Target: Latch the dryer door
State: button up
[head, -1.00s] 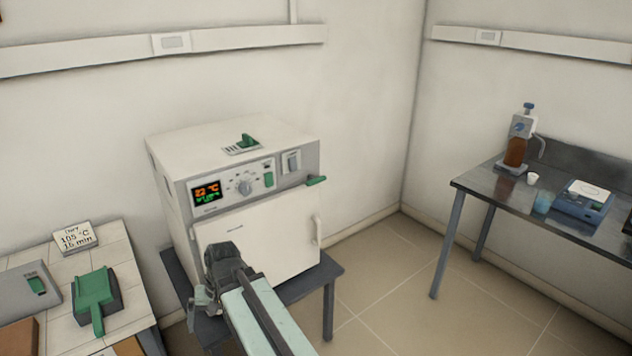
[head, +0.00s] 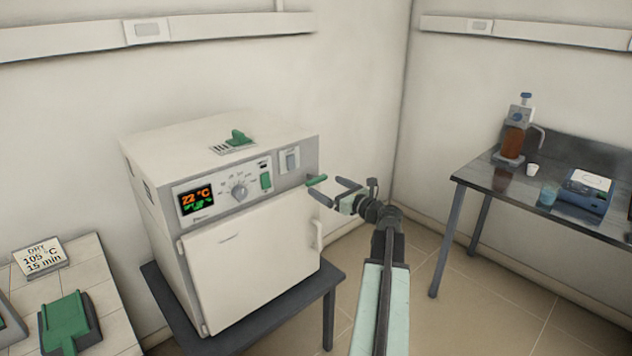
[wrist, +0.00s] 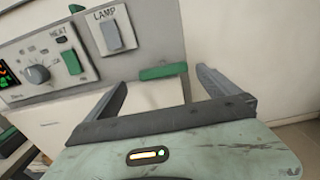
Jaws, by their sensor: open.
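The dryer (head: 150,190) is a white box with a grey control panel (head: 225,193) and a white door (head: 250,265) that looks closed. Its green latch lever (head: 317,180) sits at the panel's right end, above the door's upper right corner, and lies about level. My gripper (head: 335,190) is open and empty, just right of the lever. In the wrist view the lever (wrist: 163,71) shows between and beyond my two fingers (wrist: 162,80); I cannot tell whether they touch it.
The dryer stands on a dark table (head: 334,285). A vertical door handle (head: 318,236) is below the lever. A tiled bench (head: 105,290) with a sign (head: 38,258) is at left. A steel table (head: 480,183) with a bottle dispenser (head: 515,140) is at right. Floor between is clear.

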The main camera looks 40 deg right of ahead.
aim_at(319, 181)
jog(key=w, duration=0.6)
jog(key=shift+w+d, duration=0.25)
jog(key=shift+d, duration=0.15)
